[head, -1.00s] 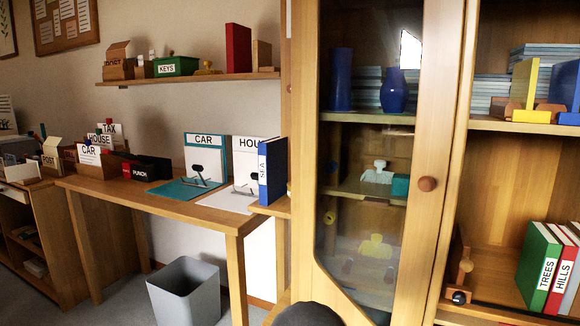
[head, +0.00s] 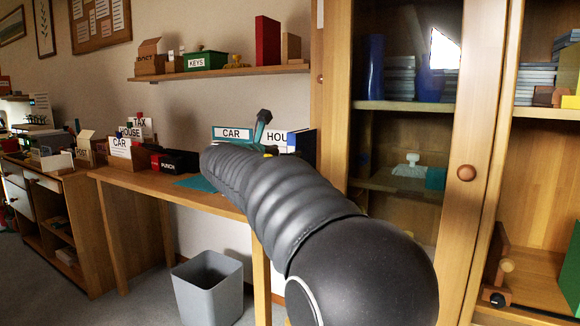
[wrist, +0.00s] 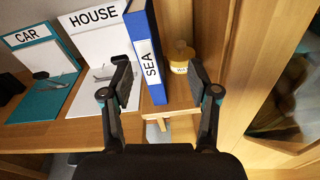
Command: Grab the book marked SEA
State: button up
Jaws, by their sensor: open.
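The blue book marked SEA (wrist: 146,52) stands upright at the right end of the desk in the wrist view, its white label facing me. My gripper (wrist: 160,88) is open, with one finger on each side of the book's line; the left finger is close to the book and the right finger is apart from it. I cannot tell whether either finger touches it.
A yellow-topped jar (wrist: 180,56) stands just right of the book. The glass cabinet door (head: 405,150) is close on the right. A grey bin (head: 208,290) stands on the floor.

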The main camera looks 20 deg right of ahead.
aim_at(291, 142)
jog(key=shift+n+t+h, duration=0.3)
jog(key=shift+n+h, duration=0.1)
jog(key=shift+n, duration=0.4)
jog(key=w+d, duration=0.1)
jog(key=w, duration=0.1)
jog(key=w+d+r, duration=0.1)
jog(key=w+d, duration=0.3)
jog(key=w, duration=0.1)
jog(key=shift+d+r+p, duration=0.25)
jog(key=shift+p, duration=0.1)
jog(key=shift+p+x, duration=0.4)
jog(key=shift+x, duration=2.75)
jog(key=shift+r, duration=0.1)
jog(key=shift+a, duration=0.1)
jog(key=shift+c, duration=0.2)
grip_shut()
